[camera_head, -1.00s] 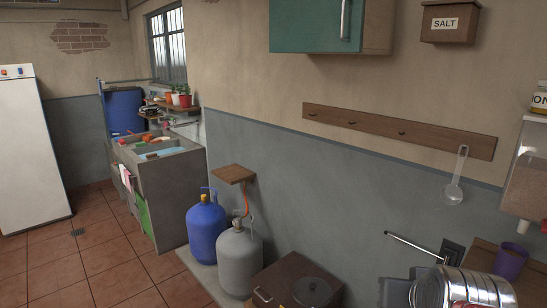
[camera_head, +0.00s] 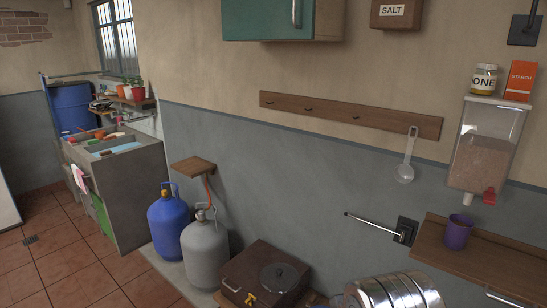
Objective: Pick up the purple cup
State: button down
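The purple cup (camera_head: 458,231) stands upright on a wooden shelf (camera_head: 490,258) at the right. It is below and a little left of a clear dispenser (camera_head: 485,150) of brown grain with a red tap. The cup's whole outside shows, and nothing touches its sides. My gripper is not in view.
A ribbed silver metal container (camera_head: 395,292) is at the bottom, left of the shelf. A thin metal bar (camera_head: 372,224) juts from a dark wall plate. A ladle (camera_head: 405,165) hangs above. A brown box (camera_head: 265,275) and gas cylinders (camera_head: 205,250) stand further left.

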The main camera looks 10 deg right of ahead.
aim_at(459, 227)
jog(key=z, duration=1.45)
